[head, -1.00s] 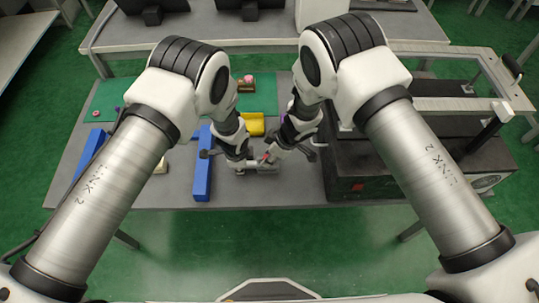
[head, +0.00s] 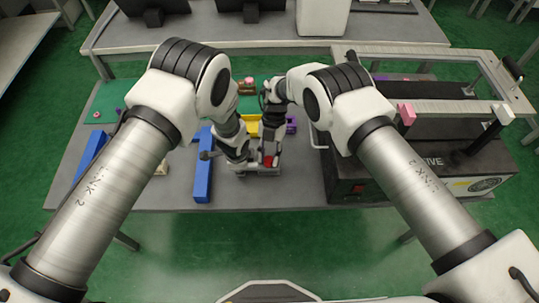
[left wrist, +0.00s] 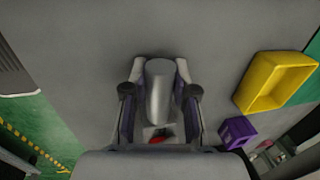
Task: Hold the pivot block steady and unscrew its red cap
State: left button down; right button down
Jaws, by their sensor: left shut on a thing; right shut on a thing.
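The grey pivot block (left wrist: 160,88) sits on the grey table between the two fingers of my left gripper (left wrist: 160,100), which is shut on it. In the head view the block (head: 262,172) is small and partly covered by my left gripper (head: 245,165). The red cap (head: 268,161) shows at the block; in the left wrist view only a sliver of red (left wrist: 157,140) shows. My right gripper (head: 270,153) comes down from behind and is shut on the red cap. Its fingertips are too small to see clearly.
A yellow tray (left wrist: 275,80) and a purple block (left wrist: 237,132) lie close to the right of my left gripper. A long blue bar (head: 202,172) lies left. A black machine (head: 440,165) fills the table's right side. The table's front edge is close.

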jog(key=c, duration=0.7)
grip_release()
jog(key=shift+o, duration=0.2)
jog(key=shift+r, duration=1.45)
